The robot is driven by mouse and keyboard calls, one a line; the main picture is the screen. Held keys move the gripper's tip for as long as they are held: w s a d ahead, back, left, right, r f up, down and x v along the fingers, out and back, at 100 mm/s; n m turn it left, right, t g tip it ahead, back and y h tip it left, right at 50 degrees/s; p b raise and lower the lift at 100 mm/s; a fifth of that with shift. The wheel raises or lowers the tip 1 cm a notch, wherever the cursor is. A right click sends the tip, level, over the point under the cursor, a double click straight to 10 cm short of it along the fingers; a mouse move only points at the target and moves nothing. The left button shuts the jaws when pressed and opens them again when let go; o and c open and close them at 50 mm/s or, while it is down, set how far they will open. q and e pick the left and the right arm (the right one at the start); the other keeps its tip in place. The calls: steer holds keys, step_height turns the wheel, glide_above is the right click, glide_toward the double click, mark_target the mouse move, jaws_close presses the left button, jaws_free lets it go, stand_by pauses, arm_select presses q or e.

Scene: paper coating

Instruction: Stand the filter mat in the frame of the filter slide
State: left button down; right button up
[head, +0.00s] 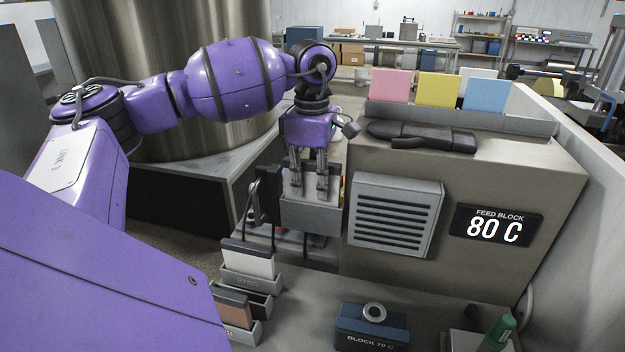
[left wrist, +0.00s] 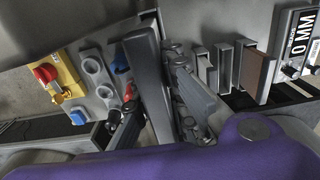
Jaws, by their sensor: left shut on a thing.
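My left gripper (head: 308,188) points down beside the feed block, its fingers shut on a flat grey piece (head: 296,182), which I take to be the filter mat. Its lower part is hidden behind a grey box-like part (head: 311,216), and I cannot tell whether it is inside. A dark upright piece with a thin loop handle (head: 264,196) stands just left of the gripper; it may belong to the filter slide, whose frame I cannot make out clearly. In the left wrist view, the gripper fingers (left wrist: 187,98) show beside a long grey plate (left wrist: 149,80). My right gripper is not in view.
The feed block (head: 480,180) with its vent grille (head: 395,214) stands close on the right. Holders with a pale plate (head: 248,261) and a brown plate (head: 234,309) stand in front. A blue block (head: 371,328) sits at the front. A steel drum (head: 165,60) rises behind my arm.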

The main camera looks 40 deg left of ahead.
arm_select(q)
steer(key=shift+f, duration=0.85)
steer(key=c, duration=1.7)
jaws_free()
step_height(320, 180, up, 12)
